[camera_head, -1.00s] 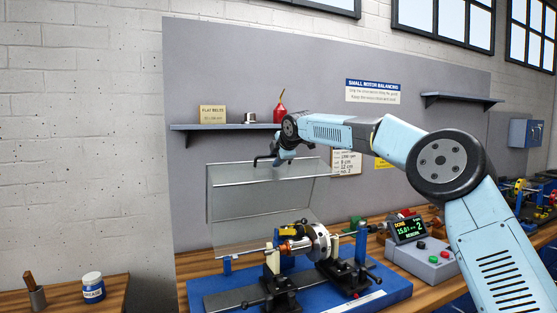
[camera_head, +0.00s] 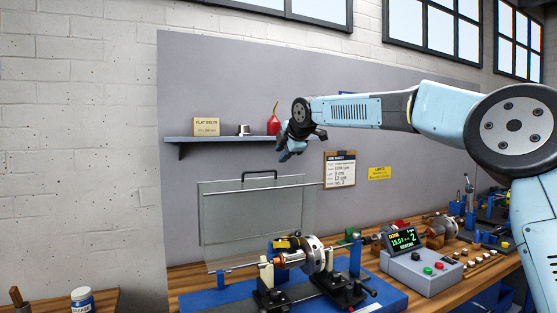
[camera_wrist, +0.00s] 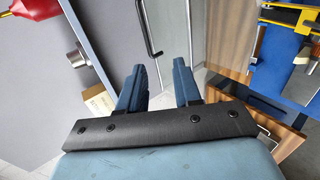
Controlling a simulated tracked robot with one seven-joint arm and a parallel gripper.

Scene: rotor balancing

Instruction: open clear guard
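The clear guard (camera_head: 228,222) stands nearly upright behind the rotor rig, swung back from the rotor (camera_head: 313,254). Its black handle (camera_head: 260,174) is on the top edge and nothing holds it. The handle also shows in the wrist view (camera_wrist: 149,30). My gripper (camera_head: 303,146) is above and to the right of the handle, apart from it. In the wrist view my gripper (camera_wrist: 160,78) has its two blue fingers spread with an empty gap between them.
The wall shelf (camera_head: 215,139) with a red oil can (camera_head: 273,125) and a flat belts box (camera_head: 206,127) is close left of my gripper. A control box (camera_head: 422,271) with a lit display is right of the rig on the bench.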

